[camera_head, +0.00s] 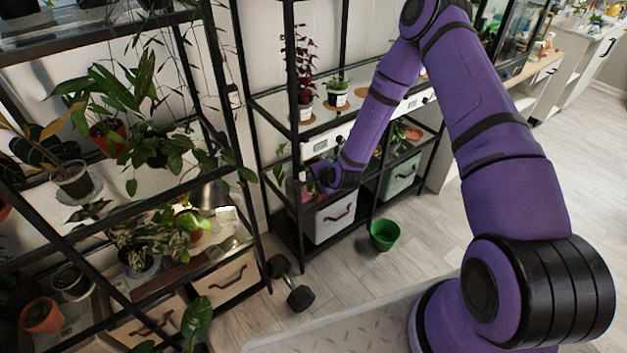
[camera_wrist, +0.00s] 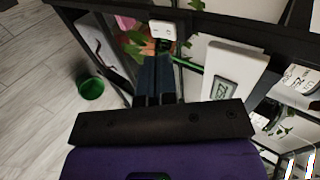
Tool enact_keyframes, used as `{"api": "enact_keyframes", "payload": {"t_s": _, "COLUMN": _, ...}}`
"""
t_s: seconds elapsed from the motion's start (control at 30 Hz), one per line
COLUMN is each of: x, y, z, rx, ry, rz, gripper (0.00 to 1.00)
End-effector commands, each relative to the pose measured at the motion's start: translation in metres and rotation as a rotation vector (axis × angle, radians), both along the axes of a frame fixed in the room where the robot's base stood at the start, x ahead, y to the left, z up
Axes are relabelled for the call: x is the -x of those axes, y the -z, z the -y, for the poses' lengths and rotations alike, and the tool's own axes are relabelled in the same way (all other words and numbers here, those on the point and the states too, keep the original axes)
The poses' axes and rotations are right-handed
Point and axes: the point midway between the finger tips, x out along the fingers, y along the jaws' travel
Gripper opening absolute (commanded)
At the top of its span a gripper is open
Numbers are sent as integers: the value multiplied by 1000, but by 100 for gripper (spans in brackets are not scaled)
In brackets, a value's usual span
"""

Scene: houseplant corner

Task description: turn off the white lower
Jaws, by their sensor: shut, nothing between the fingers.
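A small white box (camera_wrist: 162,31) with dark spots on its face is just beyond my fingertips in the wrist view. I cannot tell if the fingers touch it. A larger white panel with a grey display (camera_wrist: 222,88) is to its right. In the head view a white panel with a small display (camera_head: 320,144) is on the shelf edge behind my forearm, and another white panel (camera_head: 414,101) is farther right. My gripper (camera_wrist: 159,58) is shut and empty. In the head view my gripper (camera_head: 316,178) is at the lower shelf level, partly dark and hard to make out.
A green pot (camera_head: 384,235) is on the floor, also in the wrist view (camera_wrist: 90,88). A dumbbell (camera_head: 299,297) lies near the left rack. The wood floor to the right is clear.

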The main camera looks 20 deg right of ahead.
Motion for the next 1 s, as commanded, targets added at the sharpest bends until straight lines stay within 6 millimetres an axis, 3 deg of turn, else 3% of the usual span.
{"api": "enact_keyframes", "payload": {"t_s": 0.6, "x": 47, "y": -65, "z": 15, "rx": 0, "ry": 0, "rz": 0, "gripper": 0}}
{"api": "enact_keyframes", "payload": {"t_s": 1.0, "x": 51, "y": -70, "z": 16, "rx": 0, "ry": 0, "rz": -1, "gripper": 0}}
